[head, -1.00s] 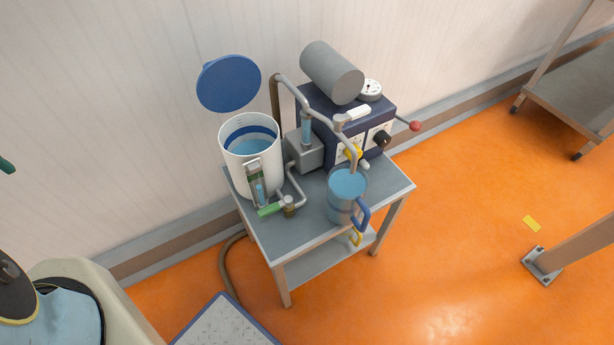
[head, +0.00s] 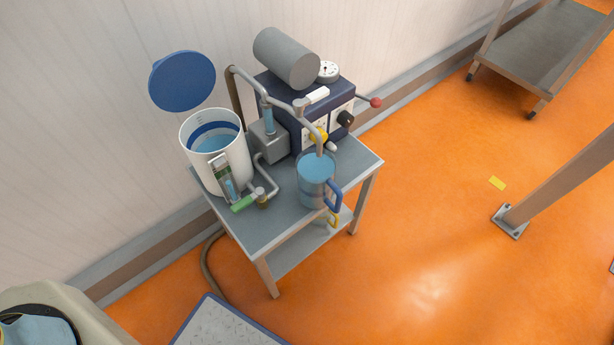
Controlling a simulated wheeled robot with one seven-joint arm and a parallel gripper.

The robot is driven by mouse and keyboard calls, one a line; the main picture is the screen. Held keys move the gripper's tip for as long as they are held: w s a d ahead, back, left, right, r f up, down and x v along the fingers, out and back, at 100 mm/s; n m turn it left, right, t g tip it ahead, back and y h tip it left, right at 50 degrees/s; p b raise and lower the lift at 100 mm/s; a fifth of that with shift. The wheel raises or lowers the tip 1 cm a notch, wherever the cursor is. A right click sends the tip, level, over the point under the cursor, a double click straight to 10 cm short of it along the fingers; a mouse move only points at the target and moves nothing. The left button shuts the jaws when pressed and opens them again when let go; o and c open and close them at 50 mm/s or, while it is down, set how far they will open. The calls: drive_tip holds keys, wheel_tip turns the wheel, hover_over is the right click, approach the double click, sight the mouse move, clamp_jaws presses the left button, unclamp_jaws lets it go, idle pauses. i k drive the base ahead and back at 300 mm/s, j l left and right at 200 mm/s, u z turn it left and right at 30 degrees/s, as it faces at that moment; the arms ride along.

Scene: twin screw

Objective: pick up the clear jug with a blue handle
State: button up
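The clear jug (head: 313,184) with a blue handle (head: 334,196) stands upright near the front right edge of a small grey metal table (head: 265,232). It looks filled with blue liquid, and its handle points to the lower right. A bent pipe spout (head: 319,140) comes down over the jug's mouth. My gripper is not in view.
Behind the jug is a dark blue machine (head: 327,106) with a grey cylinder (head: 286,58). A white tank (head: 236,165) with a raised blue lid (head: 182,81) stands left. Orange floor (head: 420,240) is open to the right. A grey post (head: 560,180) and a shelf (head: 545,45) stand farther right.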

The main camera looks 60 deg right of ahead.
sight(316, 185)
drive_tip(key=k+z, duration=0.1)
drive_tip(key=z, duration=0.2)
drive_tip(key=k+j+z, duration=0.1)
drive_tip(key=z, duration=0.25)
drive_tip(key=i+z, duration=0.1)
drive_tip(key=z, duration=0.3)
drive_tip(key=i+z, duration=0.1)
drive_tip(key=z, duration=0.25)
drive_tip(key=k+l+u, duration=0.4)
drive_tip(key=l+u, duration=0.2)
drive_tip(key=l, duration=0.25)
drive_tip(key=k+l+u, duration=0.3)
